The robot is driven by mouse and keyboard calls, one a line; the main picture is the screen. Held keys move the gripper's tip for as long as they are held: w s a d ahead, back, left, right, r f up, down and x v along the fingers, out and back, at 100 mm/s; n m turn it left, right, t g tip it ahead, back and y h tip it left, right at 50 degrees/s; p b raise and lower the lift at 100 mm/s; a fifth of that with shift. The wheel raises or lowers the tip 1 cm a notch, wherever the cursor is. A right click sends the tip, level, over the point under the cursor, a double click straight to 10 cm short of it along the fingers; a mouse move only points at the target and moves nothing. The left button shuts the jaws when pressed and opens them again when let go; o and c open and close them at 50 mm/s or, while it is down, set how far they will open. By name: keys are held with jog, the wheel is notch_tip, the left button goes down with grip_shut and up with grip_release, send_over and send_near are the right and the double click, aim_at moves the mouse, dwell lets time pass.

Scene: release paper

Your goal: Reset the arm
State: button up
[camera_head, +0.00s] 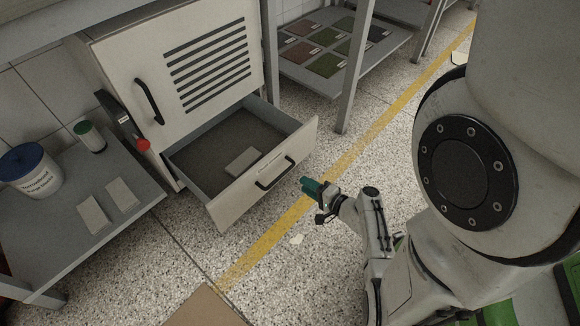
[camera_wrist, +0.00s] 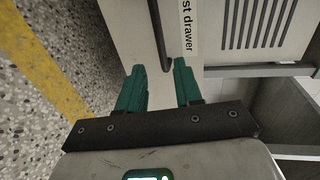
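My gripper (camera_head: 312,187) has green fingers and is in front of the open drawer (camera_head: 226,200), just right of its black handle (camera_head: 275,171). The wrist view shows the two green fingers (camera_wrist: 158,72) spread apart with nothing held between them. The dark handle (camera_wrist: 158,35) and a label reading "st drawer" (camera_wrist: 188,25) are beyond the fingertips. A gap shows between gripper and handle in the head view. A flat pale rectangular packet (camera_head: 242,162) lies inside the drawer.
The cabinet (camera_head: 200,70) has a closed vented door above the drawer. A grey shelf (camera_head: 135,213) at left holds a blue-lidded tub (camera_head: 30,171), a green-lidded container (camera_head: 89,137) and two pale packets (camera_head: 107,205). Coloured sample tiles (camera_head: 325,65) lie on a low rack. Floor with yellow line (camera_head: 262,243) is largely clear.

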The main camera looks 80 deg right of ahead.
jog(key=w+a+r+n+g+y, duration=0.1)
jog(key=w+a+n+y, duration=0.4)
jog(key=a+n, duration=0.15)
jog(key=w+a+n+g+y, duration=0.1)
jog(key=w+a+n+y, duration=0.4)
jog(key=a, duration=0.3)
jog(key=s+a+r+n+g+y, duration=0.2)
jog(key=a+r+n+g, duration=0.3)
jog(key=a+n+g, duration=0.4)
jog(key=s+a+r+n+h+p, duration=0.1)
jog(key=r+h+p, duration=0.1)
jog(key=r+p, duration=1.6)
jog(key=s+a+r+n+g+h+p, duration=0.1)
jog(key=s+a+r+n+h+p, duration=0.1)
jog(key=r+p, duration=1.7)
notch_tip(320, 180, up, 8)
jog(key=shift+r, duration=0.1)
jog(key=shift+s, duration=0.1)
